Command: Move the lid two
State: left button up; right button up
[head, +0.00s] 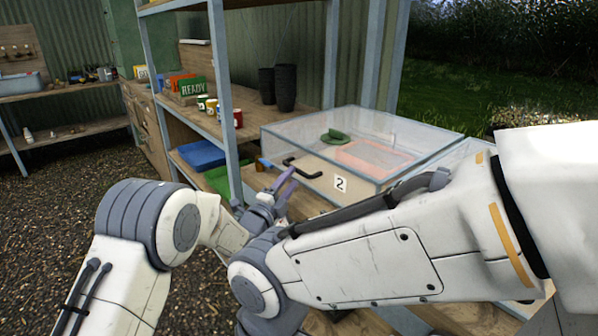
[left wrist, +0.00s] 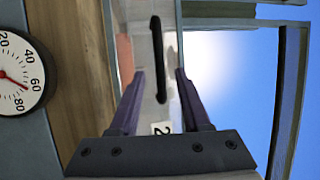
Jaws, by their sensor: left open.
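The clear box marked 2 (head: 420,143) stands on a wooden bench in the head view. Its pale front panel carries a number 2 label (head: 341,184) and a black handle (head: 303,169). I cannot tell from the picture whether this panel is part of the lid. My left gripper (head: 288,178) is open just in front of the handle, its purple fingers pointing at it. In the left wrist view, the black handle (left wrist: 158,60) shows between and beyond the fingertips, and the label (left wrist: 161,128) is nearer the gripper base. My right gripper is out of view.
A shelf post (head: 222,90) rises left of the box. Shelves hold black pots (head: 286,88), small tins (head: 212,107) and a blue tray (head: 201,154). A round dial (left wrist: 18,75) is at the left in the left wrist view. Another clear box edge (head: 455,153) shows at right.

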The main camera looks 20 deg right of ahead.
aim_at(298, 169)
pick_arm(q)
jog(key=shift+x, duration=2.55)
grip_shut()
jog(key=shift+a, duration=0.1)
